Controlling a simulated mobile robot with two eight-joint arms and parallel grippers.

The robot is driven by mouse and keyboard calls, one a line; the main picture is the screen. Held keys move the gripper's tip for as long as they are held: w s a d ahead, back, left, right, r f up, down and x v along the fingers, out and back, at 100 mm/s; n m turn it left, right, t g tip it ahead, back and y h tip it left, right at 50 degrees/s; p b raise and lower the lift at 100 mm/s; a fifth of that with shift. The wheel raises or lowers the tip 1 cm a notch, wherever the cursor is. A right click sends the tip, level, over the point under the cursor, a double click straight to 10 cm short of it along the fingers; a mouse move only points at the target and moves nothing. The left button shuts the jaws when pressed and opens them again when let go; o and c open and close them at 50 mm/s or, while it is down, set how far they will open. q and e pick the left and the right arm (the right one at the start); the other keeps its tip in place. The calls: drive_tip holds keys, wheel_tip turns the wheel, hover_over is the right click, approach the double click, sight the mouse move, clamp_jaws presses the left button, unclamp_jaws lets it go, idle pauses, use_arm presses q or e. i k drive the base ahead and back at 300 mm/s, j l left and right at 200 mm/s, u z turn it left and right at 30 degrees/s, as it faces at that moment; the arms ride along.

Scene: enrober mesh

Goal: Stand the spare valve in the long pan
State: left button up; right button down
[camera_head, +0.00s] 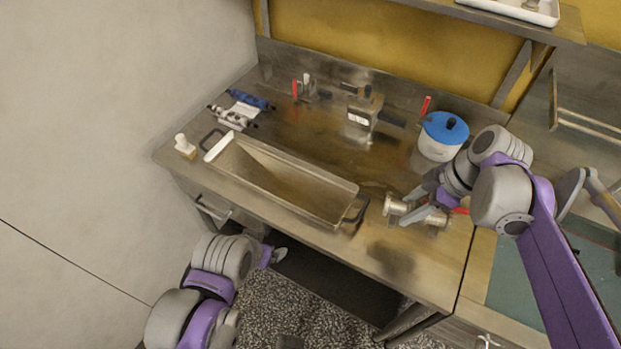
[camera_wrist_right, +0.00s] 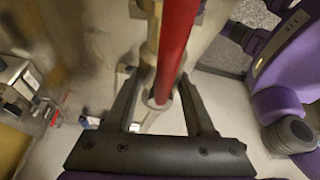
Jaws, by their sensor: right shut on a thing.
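The long pan (camera_head: 262,186) is a shallow rectangular metal tray with dark end handles, and its inside looks empty. The spare valve (camera_head: 394,206) is a metal fitting with a red lever; it lies sideways just right of the pan, outside it. My right gripper (camera_head: 424,208) is shut on the valve and hides its middle. In the right wrist view the red lever and metal body (camera_wrist_right: 151,48) run between the fingers of the right gripper (camera_wrist_right: 160,98). Whether the valve touches the table is unclear. My left gripper (camera_head: 276,255) is below the table's front edge, its jaws unclear.
The table's centre is clear.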

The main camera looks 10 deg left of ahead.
sight(278, 179)
drive_tip(key=i+j+z, duration=0.15)
drive_tip(key=j+z, duration=0.15)
drive_tip(key=j, duration=0.9)
drive_tip(key=j+z, duration=0.3)
drive_tip(key=j, duration=0.9)
drive_tip(key=i, duration=0.05)
